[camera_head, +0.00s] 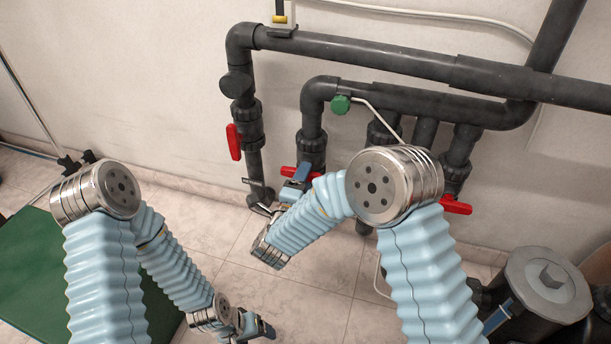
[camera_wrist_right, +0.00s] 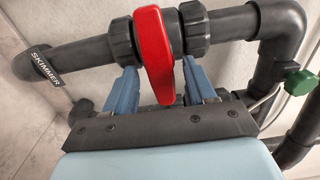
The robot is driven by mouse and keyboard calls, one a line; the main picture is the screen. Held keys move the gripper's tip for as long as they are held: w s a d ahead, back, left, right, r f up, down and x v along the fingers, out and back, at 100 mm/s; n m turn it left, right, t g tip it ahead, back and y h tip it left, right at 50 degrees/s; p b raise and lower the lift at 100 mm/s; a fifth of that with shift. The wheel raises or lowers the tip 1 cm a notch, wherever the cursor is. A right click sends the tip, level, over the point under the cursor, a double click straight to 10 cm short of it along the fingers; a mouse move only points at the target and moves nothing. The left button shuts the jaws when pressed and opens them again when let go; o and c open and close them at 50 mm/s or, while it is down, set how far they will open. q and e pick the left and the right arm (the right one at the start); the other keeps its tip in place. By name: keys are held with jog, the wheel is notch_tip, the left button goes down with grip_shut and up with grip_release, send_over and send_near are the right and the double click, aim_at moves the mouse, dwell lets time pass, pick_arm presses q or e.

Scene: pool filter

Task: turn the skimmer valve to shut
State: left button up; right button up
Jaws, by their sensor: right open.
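The skimmer valve's red handle (camera_wrist_right: 155,50) lies across its dark grey pipe in the right wrist view. The pipe carries a SKIMMER label (camera_wrist_right: 46,66). In the head view the handle (camera_head: 287,171) shows partly behind my right gripper (camera_head: 299,174). In the right wrist view my right gripper (camera_wrist_right: 160,82) is open, with one blue finger on each side of the handle's lower end and gaps visible. My left gripper (camera_head: 268,328) hangs low near the floor, away from the pipes; its jaws are too small to read.
Another red handle (camera_head: 234,142) lies along the left pipe, and a third (camera_head: 456,205) is at the right. A green knob (camera_head: 340,104) sits near the elbow above the valve. A dark pump housing (camera_head: 540,285) stands at lower right. A green mat (camera_head: 35,270) covers the left floor.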

jog(key=v, duration=1.2)
jog(key=shift+p, duration=0.3)
jog(key=w+d+f+n+g+y, duration=0.1)
jog(key=d+f+n+g+y, duration=0.3)
jog(key=f, duration=0.4)
jog(key=w+d+f+n+g+y, duration=0.1)
jog(key=w+d+f+n+g, duration=0.1)
jog(key=d+f+n, duration=0.45)
jog(key=s+d+f+n+g+y, duration=0.25)
jog(key=s+f+n+g, duration=0.2)
jog(key=s+f, duration=0.35)
jog(key=s+d+f+n+g+y, duration=0.1)
jog(key=s+d+f+n+g, duration=0.15)
jog(key=s, duration=0.35)
jog(key=s+d+f+n+g+y, duration=0.1)
jog(key=s+f+n+g, duration=0.1)
jog(key=s+f+g, duration=0.3)
notch_tip(320, 180, up, 19)
jog(key=a+t+p, duration=0.1)
jog(key=p, duration=1.6)
jog(key=shift+s+t, duration=0.3)
jog(key=shift+s, duration=0.1)
